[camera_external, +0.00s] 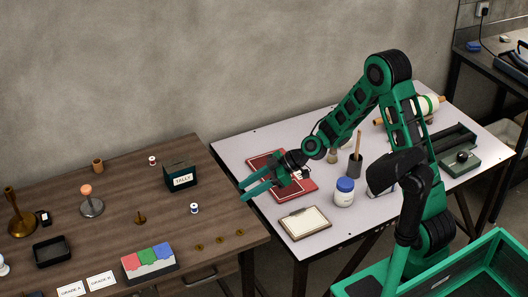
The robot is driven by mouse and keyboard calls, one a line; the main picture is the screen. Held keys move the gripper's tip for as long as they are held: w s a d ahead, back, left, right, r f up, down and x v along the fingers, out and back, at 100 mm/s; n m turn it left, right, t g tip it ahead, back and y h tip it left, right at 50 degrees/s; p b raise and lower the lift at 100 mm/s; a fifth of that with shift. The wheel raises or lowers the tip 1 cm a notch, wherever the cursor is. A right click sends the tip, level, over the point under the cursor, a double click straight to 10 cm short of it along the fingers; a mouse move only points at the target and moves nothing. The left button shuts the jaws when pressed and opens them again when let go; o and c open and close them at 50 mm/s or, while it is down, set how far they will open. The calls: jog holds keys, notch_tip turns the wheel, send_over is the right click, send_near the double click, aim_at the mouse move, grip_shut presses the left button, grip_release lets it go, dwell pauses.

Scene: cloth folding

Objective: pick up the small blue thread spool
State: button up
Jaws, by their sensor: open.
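A small spool with a blue middle and pale ends (194,208) stands upright on the brown wooden table (130,185), near its right side. It looks like the blue thread spool. My gripper (249,188) is open and empty. Its green fingers point left, over the left edge of the white table and above and to the right of the spool in the picture. The gripper is apart from the spool.
A dark green TALLY box (181,176) stands just behind the spool. A red-and-white spool (152,161) is farther back. Several brass discs (219,240) lie in front. A colored card box (149,262) is front left. A clipboard (306,223) lies on the white table (240,143).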

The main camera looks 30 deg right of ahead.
jog(key=y, duration=0.2)
send_near(200, 210)
jog(key=shift+n, duration=0.4)
jog(key=a, duration=0.4)
jog(key=shift+w+a+f, duration=0.1)
jog(key=shift+w+a, duration=0.05)
jog(key=shift+w, duration=0.2)
jog(key=shift+w+r+x, duration=0.15)
jog(key=shift+x, duration=1.15)
jog(key=shift+w+r+x, duration=0.15)
jog(key=shift+x, duration=1.15)
jog(key=shift+c, duration=0.5)
grip_shut()
